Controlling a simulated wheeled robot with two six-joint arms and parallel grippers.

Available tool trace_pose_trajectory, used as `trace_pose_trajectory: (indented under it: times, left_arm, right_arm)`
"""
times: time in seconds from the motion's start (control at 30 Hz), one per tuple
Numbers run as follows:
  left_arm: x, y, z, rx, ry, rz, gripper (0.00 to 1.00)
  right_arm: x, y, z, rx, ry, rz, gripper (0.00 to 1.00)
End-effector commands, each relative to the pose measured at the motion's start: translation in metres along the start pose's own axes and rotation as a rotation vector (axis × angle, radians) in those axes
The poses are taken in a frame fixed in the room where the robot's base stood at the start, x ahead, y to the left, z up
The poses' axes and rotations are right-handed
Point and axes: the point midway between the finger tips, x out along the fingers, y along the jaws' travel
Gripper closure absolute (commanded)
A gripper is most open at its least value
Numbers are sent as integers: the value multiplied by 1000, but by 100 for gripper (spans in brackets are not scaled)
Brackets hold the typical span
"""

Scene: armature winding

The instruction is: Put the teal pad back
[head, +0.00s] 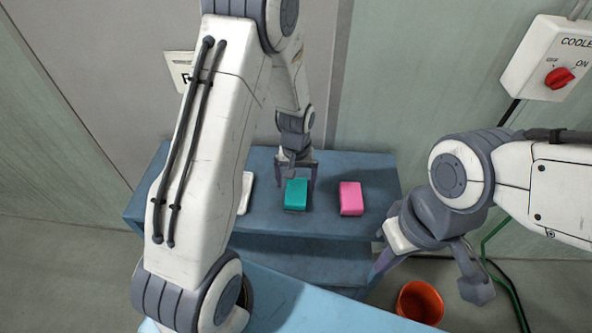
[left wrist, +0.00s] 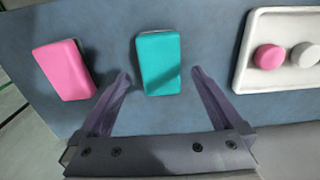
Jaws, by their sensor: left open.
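The teal pad (head: 295,194) lies on the blue shelf (head: 325,222), between the white tray and the pink pad. It also shows in the left wrist view (left wrist: 159,63). My left gripper (head: 299,178) is open and empty, right by the teal pad. In the left wrist view its two fingers (left wrist: 160,76) stand apart, one to each side of the pad's near end, with gaps between fingers and pad. My right gripper (head: 382,262) hangs at the right, beyond the shelf's front right corner, partly hidden by its own wrist. Its finger opening is unclear.
The pink pad (head: 351,198) lies right of the teal one. A white tray (head: 249,180) lies to the left, half hidden by my left arm; the wrist view shows a pink and a white disc in it. An orange bucket (head: 420,302) stands lower right. A cooler switch box (head: 545,58) is on the wall.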

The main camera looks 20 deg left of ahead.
Motion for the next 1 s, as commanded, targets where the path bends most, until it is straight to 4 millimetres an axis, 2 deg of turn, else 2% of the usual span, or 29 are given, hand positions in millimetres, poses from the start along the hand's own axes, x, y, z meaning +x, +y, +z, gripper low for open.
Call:
trace_pose_trajectory:
  times: [0.2,0.4,0.47,0.53,0.57,0.67,0.77,0.8,0.9,1.0]
  left_arm:
    - [-40,1,-1,0,6,2,0]
    - [-61,1,0,2,2,1,0]
    - [-68,6,4,19,4,3,0]
    - [-81,18,16,72,7,8,0]
    - [-89,26,25,106,9,11,0]
    - [-119,55,68,265,15,27,0]
    - [-148,76,126,456,17,48,0]
    - [-156,80,149,529,15,56,0]
    - [-172,82,199,695,12,75,0]
    - [-180,77,234,818,8,91,0]
  right_arm:
    - [12,1,1,2,0,0,100]
    - [16,1,1,1,0,0,100]
    - [16,1,1,1,0,0,100]
    - [16,1,1,1,0,0,100]
    - [16,1,1,1,0,0,100]
    - [15,1,1,1,0,0,100]
    - [16,1,1,1,0,0,100]
    - [16,1,1,1,0,0,100]
    - [16,1,1,1,0,0,100]
    - [16,1,1,1,0,0,100]
